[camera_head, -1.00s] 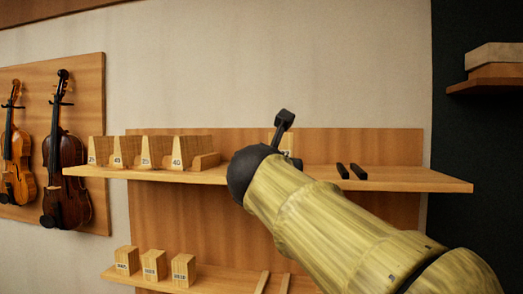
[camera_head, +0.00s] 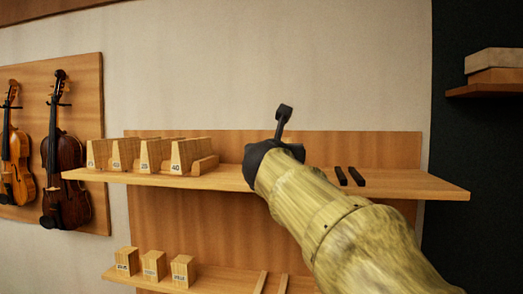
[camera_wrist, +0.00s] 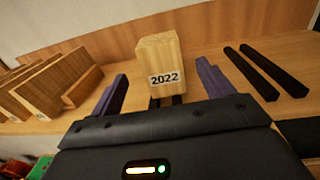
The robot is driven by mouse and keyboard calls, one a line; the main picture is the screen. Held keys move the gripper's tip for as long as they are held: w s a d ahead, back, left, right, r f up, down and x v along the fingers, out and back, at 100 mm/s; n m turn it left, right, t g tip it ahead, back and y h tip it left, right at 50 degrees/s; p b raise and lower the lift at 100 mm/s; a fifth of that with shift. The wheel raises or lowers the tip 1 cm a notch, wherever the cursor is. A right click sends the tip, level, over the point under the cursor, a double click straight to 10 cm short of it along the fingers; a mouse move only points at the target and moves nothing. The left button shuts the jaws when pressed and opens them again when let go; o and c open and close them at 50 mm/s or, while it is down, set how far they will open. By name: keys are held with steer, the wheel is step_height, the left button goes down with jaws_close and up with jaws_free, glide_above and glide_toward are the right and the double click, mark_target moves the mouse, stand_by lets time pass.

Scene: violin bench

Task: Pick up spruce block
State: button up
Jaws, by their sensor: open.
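A pale wood block with the label 2022 (camera_wrist: 160,60), which looks like the spruce block, stands upright on the upper shelf in the wrist view. My gripper (camera_wrist: 161,86) is open, with one dark purple finger to the left of the block and one to the right. There is a visible gap on each side, and the block appears just ahead of the fingers. In the head view my gripper (camera_head: 283,125) is at the upper shelf, and my arm hides the block there.
Several numbered wedge-shaped wood pieces (camera_head: 150,155) stand left on the upper shelf (camera_head: 120,177). Two black strips (camera_head: 348,176) lie to the right of my gripper. Three small labelled blocks (camera_head: 155,264) stand on the lower shelf. Violins (camera_head: 62,160) hang at far left.

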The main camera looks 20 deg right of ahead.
steer(key=p+x, duration=0.1)
steer(key=x, duration=0.3)
steer(key=shift+w+d, duration=0.1)
steer(key=shift+w, duration=0.15)
steer(key=shift+s, duration=0.1)
steer(key=p+x, duration=0.2)
steer(key=x, duration=0.2)
steer(key=shift+w+d+r+p, duration=0.2)
steer(key=shift+w+r+p, duration=0.1)
steer(key=shift+p, duration=0.1)
steer(key=shift+w+d+f, duration=0.1)
steer(key=shift+w+d, duration=0.1)
steer(key=shift+w, duration=0.15)
steer(key=shift+s, duration=0.2)
steer(key=shift+w, duration=0.1)
